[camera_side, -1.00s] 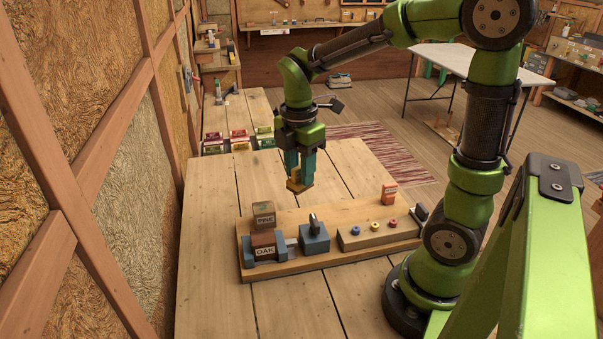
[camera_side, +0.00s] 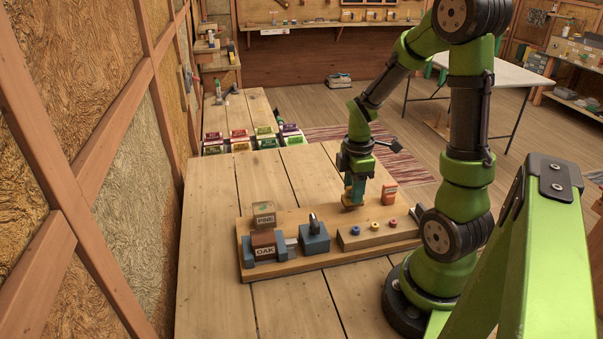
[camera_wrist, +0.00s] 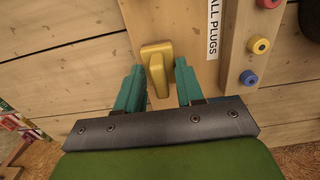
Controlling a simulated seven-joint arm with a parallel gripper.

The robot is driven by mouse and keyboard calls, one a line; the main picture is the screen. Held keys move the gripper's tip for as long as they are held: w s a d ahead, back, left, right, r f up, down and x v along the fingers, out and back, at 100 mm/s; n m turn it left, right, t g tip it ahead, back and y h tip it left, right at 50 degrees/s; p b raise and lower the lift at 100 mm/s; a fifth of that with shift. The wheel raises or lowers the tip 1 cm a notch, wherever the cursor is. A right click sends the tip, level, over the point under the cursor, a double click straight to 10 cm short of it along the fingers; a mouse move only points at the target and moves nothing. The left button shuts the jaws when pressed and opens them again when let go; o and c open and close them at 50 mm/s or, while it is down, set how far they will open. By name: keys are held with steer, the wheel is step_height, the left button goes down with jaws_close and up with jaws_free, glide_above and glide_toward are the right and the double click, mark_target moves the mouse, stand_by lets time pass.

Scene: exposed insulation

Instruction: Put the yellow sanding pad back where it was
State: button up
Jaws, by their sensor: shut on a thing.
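The yellow sanding pad (camera_wrist: 157,62) shows in the wrist view between the two teal fingers of my gripper (camera_wrist: 158,88). My gripper is shut on the pad's raised grip. In the side view my gripper (camera_side: 354,192) points down at the back part of the wooden board (camera_side: 289,268), left of an orange-red block. The pad (camera_side: 352,202) is small there and partly covered by the fingers. It is at or just above the board; I cannot tell whether it touches.
The orange-red block (camera_side: 389,194) stands close to the right of my gripper. A strip with coloured plugs (camera_side: 377,234) lies in front. An OAK block (camera_side: 264,243), a PINE block (camera_side: 264,214) and a blue-grey holder (camera_side: 314,238) are to the left.

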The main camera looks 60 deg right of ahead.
steer(key=shift+f, duration=0.75)
steer(key=shift+f, duration=0.15)
steer(key=o, duration=1)
